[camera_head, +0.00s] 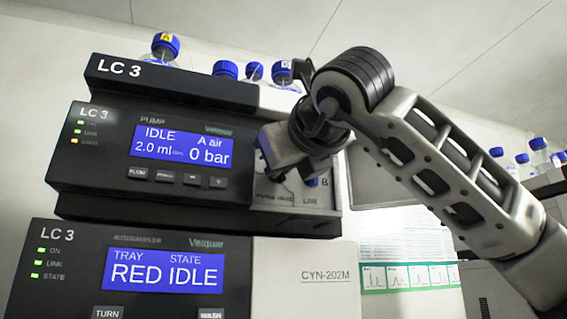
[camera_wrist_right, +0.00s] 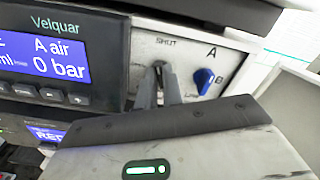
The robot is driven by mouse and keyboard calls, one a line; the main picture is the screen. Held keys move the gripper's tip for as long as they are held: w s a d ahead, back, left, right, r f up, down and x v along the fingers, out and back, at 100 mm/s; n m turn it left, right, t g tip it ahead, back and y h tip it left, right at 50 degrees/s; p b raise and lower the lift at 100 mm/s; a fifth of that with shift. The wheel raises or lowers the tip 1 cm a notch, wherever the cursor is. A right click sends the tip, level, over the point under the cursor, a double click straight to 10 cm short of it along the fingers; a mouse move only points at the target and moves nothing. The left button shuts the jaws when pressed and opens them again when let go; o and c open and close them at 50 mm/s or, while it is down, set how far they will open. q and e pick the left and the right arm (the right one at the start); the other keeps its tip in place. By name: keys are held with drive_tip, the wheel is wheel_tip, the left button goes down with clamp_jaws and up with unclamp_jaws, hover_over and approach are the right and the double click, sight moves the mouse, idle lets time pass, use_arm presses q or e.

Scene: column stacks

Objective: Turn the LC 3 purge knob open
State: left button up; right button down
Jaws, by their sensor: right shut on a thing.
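The LC 3 pump module (camera_head: 150,160) shows IDLE, A air, 2.0 ml and 0 bar on its blue display. Its pale valve panel (camera_wrist_right: 150,45) carries the purge knob (camera_wrist_right: 158,66), below a SHUT label. My right gripper (camera_wrist_right: 160,85) is shut on the purge knob, its two fingers close together over it. Most of the knob is hidden by the fingers, so its exact angle is hard to tell. In the head view my right gripper covers the knob. My left gripper is in neither view.
A blue selector knob (camera_wrist_right: 205,82) marked A and B sits just right of my fingers. The LC 3 autosampler (camera_head: 150,270), reading RED IDLE, is below the pump. Blue-capped bottles (camera_head: 166,46) stand on top of the stack. A chart poster (camera_head: 410,270) hangs at the right.

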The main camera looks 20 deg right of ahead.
use_arm(q)
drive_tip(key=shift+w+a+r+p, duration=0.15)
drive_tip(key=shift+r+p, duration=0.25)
drive_tip(key=shift+p, duration=0.5)
use_arm(e)
drive_tip(key=n, duration=1.1)
drive_tip(key=shift+a+f, duration=0.1)
drive_tip(key=shift+f, duration=0.05)
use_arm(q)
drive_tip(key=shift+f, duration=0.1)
use_arm(e)
drive_tip(key=shift+n, duration=0.5)
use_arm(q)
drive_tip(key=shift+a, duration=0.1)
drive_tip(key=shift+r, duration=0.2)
use_arm(e)
drive_tip(key=c, duration=1.5)
unclamp_jaws()
drive_tip(key=shift+c, duration=0.2)
